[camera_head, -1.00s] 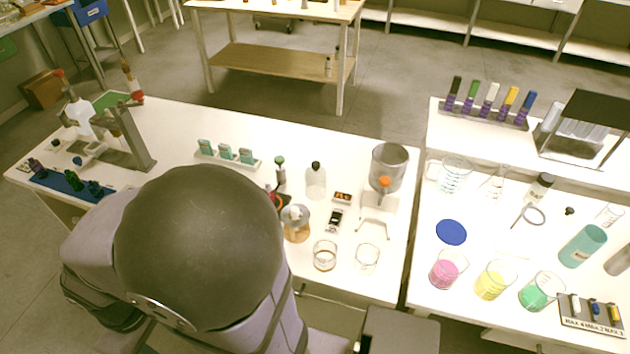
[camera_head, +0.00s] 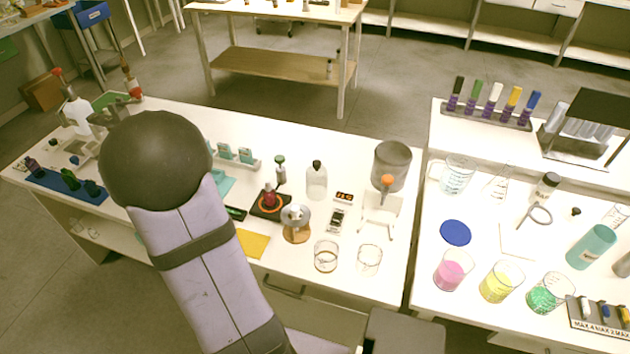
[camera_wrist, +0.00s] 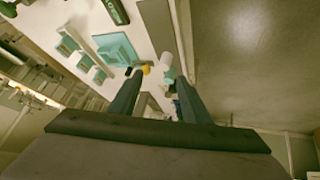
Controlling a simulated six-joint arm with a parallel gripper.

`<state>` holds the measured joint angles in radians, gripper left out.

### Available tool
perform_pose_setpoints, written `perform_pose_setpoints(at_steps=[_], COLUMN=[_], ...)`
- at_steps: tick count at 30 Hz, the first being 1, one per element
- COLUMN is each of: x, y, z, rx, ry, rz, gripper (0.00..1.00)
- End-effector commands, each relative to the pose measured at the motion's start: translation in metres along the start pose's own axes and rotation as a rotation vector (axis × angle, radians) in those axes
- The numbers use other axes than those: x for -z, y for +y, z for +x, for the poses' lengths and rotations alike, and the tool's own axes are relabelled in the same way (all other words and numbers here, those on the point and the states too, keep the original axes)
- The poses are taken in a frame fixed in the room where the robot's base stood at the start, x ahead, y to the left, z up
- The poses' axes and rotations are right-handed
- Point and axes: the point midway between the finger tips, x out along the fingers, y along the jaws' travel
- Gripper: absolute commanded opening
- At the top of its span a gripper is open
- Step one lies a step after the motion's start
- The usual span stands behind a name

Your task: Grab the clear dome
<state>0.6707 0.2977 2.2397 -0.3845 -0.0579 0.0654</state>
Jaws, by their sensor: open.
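A clear vessel with rounded shoulders and a dark knob (camera_head: 316,184) stands upright near the middle of the white bench in the head view; it looks like the clear dome. I cannot make it out in the wrist view. My gripper (camera_wrist: 158,92) is open in the wrist view, with its two dark fingers apart. Nothing is clearly held between them. A small white cylinder (camera_wrist: 167,61) and a yellow item show beyond the fingertips.
A red-topped burner-like item (camera_head: 269,200) and a round item on a wooden base (camera_head: 296,232) stand near the vessel. Two glass beakers (camera_head: 326,257) are at the front edge. A grey hopper device (camera_head: 390,168) stands to the right. A teal pad (camera_wrist: 117,50) lies below my gripper.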

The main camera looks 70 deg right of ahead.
Motion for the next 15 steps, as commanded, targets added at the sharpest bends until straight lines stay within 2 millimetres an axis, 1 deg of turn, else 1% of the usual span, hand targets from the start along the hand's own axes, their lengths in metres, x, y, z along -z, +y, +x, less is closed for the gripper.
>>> perform_pose_setpoints(at_steps=[1, 2, 3, 5, 6, 8, 9, 11, 12, 14, 15], x=[-0.001, 0.002, 0.004, 0.004, 0.001, -0.007, -0.013, -0.027, -0.038, -0.058, -0.072], y=[0.035, 0.054, 0.08, 0.118, 0.143, 0.18, 0.204, 0.238, 0.26, 0.29, 0.308], z=[0.019, 0.026, 0.035, 0.045, 0.05, 0.056, 0.058, 0.058, 0.057, 0.053, 0.048], rx=[-0.036, -0.054, -0.078, -0.112, -0.134, -0.165, -0.186, -0.216, -0.234, -0.261, -0.278], ry=[0.047, 0.082, 0.129, 0.197, 0.242, 0.309, 0.354, 0.421, 0.465, 0.53, 0.573], rz=[0.033, 0.046, 0.061, 0.082, 0.095, 0.112, 0.122, 0.136, 0.144, 0.156, 0.162], gripper=[0.43, 0.43, 0.43, 0.43, 0.43, 0.43, 0.43, 0.43, 0.43, 0.43, 0.43])
